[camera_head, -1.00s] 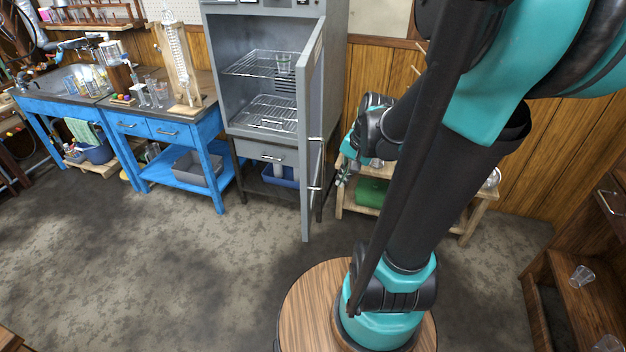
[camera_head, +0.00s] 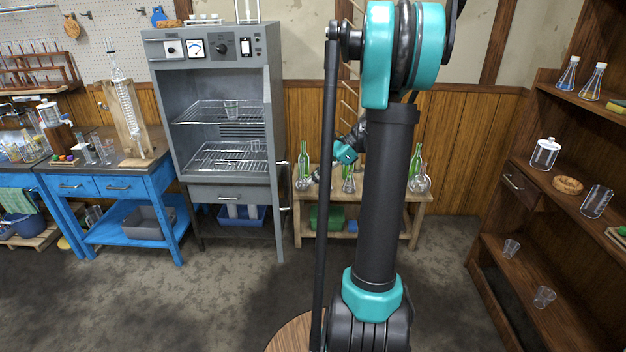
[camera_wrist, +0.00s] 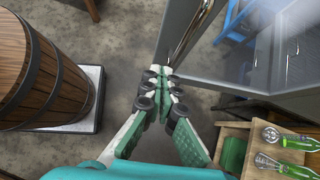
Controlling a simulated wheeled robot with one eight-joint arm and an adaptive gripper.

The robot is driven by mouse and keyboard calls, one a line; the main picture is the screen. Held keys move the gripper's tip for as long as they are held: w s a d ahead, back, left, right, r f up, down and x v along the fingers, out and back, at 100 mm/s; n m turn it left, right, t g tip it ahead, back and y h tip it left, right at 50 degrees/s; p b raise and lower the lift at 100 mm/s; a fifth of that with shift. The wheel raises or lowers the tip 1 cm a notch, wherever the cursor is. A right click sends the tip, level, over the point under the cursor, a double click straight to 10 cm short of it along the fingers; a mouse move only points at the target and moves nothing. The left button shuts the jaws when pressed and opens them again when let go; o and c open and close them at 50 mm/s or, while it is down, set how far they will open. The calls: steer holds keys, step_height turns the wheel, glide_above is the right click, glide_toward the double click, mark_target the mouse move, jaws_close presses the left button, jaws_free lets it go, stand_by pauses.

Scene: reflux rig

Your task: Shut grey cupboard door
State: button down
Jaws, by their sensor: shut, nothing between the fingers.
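The grey cupboard (camera_head: 224,194) stands against the back wall with its front open. Its wire racks and a glass beaker (camera_head: 231,108) show inside. The grey door (camera_head: 274,190) stands open at the right side, seen nearly edge-on in the head view. In the wrist view the door (camera_wrist: 178,28) carries a long metal bar handle (camera_wrist: 190,32). My gripper (camera_wrist: 165,75) is shut and empty, its tips close to the door's lower edge in that view. I cannot tell whether they touch it. In the head view the fingers are small and hard to make out.
A wooden bench (camera_head: 393,197) with green bottles and flasks stands right of the cupboard. A blue table (camera_head: 103,186) stands to the left. A wooden barrel (camera_wrist: 38,75) shows in the wrist view. Open shelves (camera_head: 535,262) stand far right. Floor before the cupboard is clear.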

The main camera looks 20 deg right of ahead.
mark_target(292, 193)
steer(key=x, duration=0.5)
steer(key=a+r+x, duration=0.1)
steer(key=x, duration=0.2)
steer(key=shift+w+a+f, duration=0.15)
steer(key=shift+a, duration=0.25)
steer(key=shift+w+a, duration=0.1)
steer(key=shift+a, duration=0.6)
steer(key=shift+a, duration=0.1)
